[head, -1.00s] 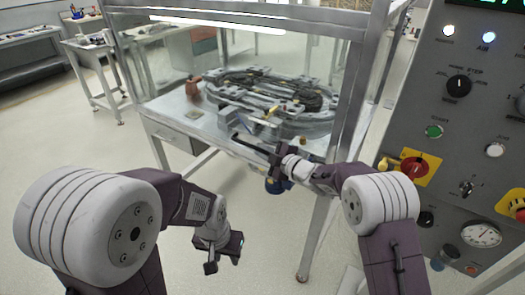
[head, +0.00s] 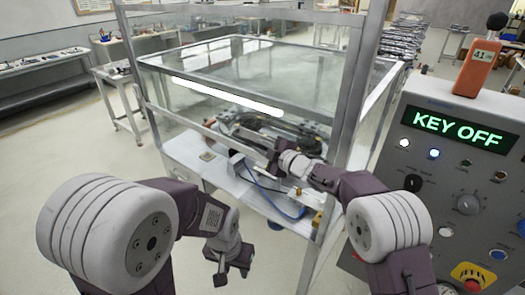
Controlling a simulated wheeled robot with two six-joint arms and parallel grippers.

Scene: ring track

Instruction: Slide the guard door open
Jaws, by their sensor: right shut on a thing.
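The guard door (head: 185,112) is a clear panel in a grey metal frame on the front of the ring track enclosure. Its lower rail crosses above the worktop, with a gap below it. My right gripper (head: 272,160) is at the lower rail and is shut on the door's dark handle bar (head: 248,147); the exact contact is small and partly hidden by the gripper. My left gripper (head: 233,273) is open and empty, low in front of the enclosure. The ring track (head: 235,122) shows behind and below the door, partly covered by the rail and my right arm.
A grey control panel (head: 415,165) with a "KEY OFF" display stands close on the right. An orange meter (head: 477,68) sits on top of it. The enclosure's thick post (head: 345,115) is beside my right arm. Side benches (head: 40,65) are at the left; the floor there is clear.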

